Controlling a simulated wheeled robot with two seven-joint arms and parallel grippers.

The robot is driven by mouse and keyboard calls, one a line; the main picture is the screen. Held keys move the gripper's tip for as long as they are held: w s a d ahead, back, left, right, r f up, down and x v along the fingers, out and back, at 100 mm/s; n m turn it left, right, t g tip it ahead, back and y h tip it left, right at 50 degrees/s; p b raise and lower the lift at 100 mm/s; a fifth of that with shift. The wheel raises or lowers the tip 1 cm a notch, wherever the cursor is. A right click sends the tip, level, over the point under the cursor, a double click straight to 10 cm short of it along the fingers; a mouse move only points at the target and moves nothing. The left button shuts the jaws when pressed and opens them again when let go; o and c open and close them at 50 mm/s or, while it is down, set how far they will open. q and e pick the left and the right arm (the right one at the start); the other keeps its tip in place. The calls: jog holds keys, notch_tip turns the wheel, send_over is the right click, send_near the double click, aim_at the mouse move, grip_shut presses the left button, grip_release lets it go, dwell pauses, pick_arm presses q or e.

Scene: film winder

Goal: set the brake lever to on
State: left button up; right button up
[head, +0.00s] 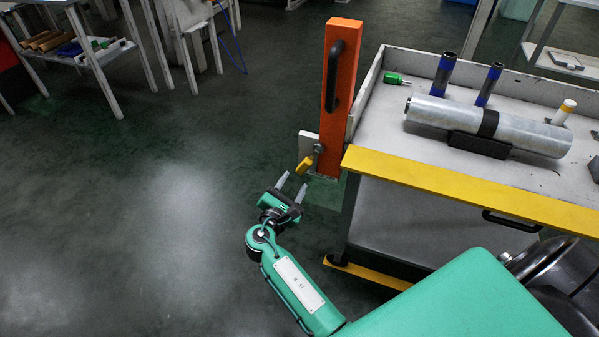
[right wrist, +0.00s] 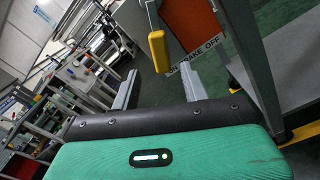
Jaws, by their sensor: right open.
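The brake lever has a yellow grip (head: 304,165) and hangs at the foot of the orange post (head: 340,95), beside the cart's left front corner. It points down and to the left from its pivot. My right gripper (head: 292,186) is open and empty just below and left of the grip. In the head view a small gap shows between fingertips and grip. My left gripper is not in view.
The cart (head: 440,180) has a yellow front edge and carries a metal roll (head: 465,122), blue-banded tubes and a green bottle (head: 395,79). A black handle (head: 333,75) is on the post. The floor left of the post is clear. A table (head: 75,50) stands far left.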

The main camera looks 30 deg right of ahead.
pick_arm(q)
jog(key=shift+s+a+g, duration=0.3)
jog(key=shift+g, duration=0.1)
pick_arm(e)
jog(key=v, duration=0.6)
jog(key=shift+s+a, duration=0.25)
jog(key=shift+a, duration=0.1)
